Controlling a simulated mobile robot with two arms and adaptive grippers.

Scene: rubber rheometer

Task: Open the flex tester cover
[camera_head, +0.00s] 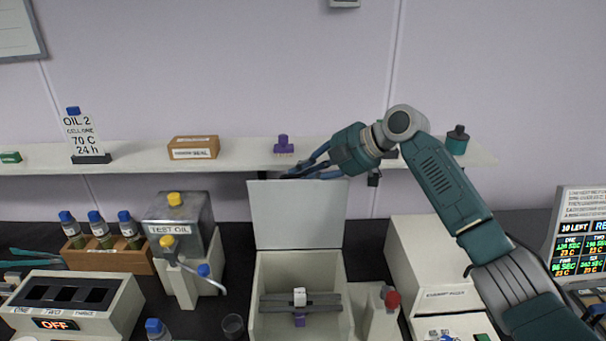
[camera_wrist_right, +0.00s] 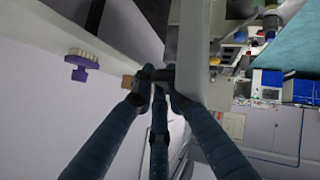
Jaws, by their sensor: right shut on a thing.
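The flex tester (camera_head: 257,320) is a pale box at the centre of the bench. Its cover (camera_head: 297,215) stands upright at the back, and the box front is open to view. Inside is a dark crossbar (camera_head: 325,303) with a white block and a purple piece. My right gripper (camera_head: 300,173) is at the cover's top edge, just under the wall shelf. In the right wrist view its fingers (camera_wrist_right: 160,85) are shut on a short dark handle (camera_wrist_right: 155,74) beside the pale cover (camera_wrist_right: 205,90). My left gripper is not in view.
The wall shelf (camera_head: 235,155) runs close above the cover, carrying a brown box (camera_head: 194,147) and a purple piece (camera_head: 283,145). The test oil tank (camera_head: 180,222) stands left, a pale machine (camera_head: 430,265) right. A small glass (camera_head: 232,326) stands near the tester's front left.

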